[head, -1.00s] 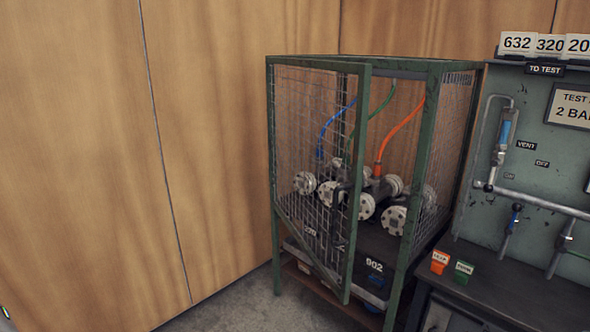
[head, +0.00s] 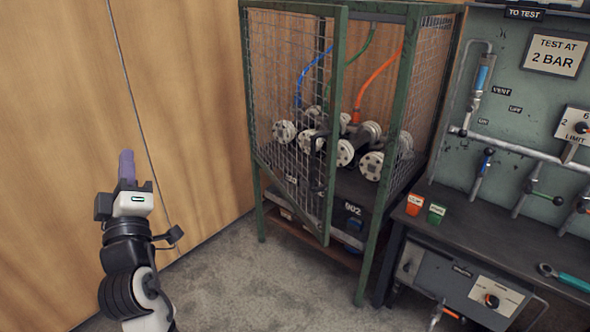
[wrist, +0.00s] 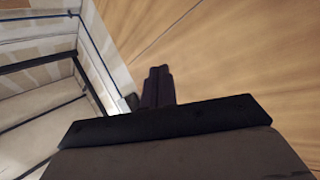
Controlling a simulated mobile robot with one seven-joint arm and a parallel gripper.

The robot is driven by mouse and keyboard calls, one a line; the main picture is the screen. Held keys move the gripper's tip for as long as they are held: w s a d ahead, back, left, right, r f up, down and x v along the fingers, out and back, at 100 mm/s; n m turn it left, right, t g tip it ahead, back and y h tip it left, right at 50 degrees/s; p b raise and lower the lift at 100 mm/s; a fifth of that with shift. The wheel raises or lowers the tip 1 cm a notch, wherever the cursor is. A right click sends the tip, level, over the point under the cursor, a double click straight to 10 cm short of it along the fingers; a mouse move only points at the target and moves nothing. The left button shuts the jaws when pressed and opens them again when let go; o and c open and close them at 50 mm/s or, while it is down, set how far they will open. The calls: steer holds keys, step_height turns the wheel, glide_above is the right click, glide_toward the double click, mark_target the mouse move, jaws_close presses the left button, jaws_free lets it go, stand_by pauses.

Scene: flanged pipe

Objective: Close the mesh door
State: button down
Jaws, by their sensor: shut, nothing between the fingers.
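The mesh door (head: 290,120) is a green-framed wire panel on the front of a green cage (head: 425,110). It is hinged at the left and stands partly open, its free right edge swung out in front of the cage, with a gap to the right post. My gripper (head: 127,165) is at the left in the head view, pointing up, well left of the door and touching nothing. Its dark fingers are together and empty; they also show in the wrist view (wrist: 158,86). The door is not visible in the wrist view.
Flanged pipes (head: 345,152) with blue, green and orange hoses sit inside the cage. A test bench (head: 500,235) with a green panel stands close at the right. A wooden wall (head: 60,150) is behind my gripper. The floor (head: 265,285) before the cage is clear.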

steer(key=w+d+f+m+g+h, duration=0.1)
steer(key=w+d+f+g+h, duration=0.3)
steer(key=d+f+h, duration=0.55)
steer(key=w+d+f+m+g+h, duration=0.25)
steer(key=d+f+g+h, duration=0.35)
steer(key=d, duration=0.7)
steer(key=w+d+r+t+p, duration=0.1)
steer(key=w+d+t+p, duration=0.1)
steer(key=w+d, duration=0.6)
steer(key=shift+w+d+n+p, duration=0.15)
steer(key=shift+w+n+p, duration=0.2)
steer(key=shift+w+p, duration=0.55)
steer(key=shift+d+r, duration=0.1)
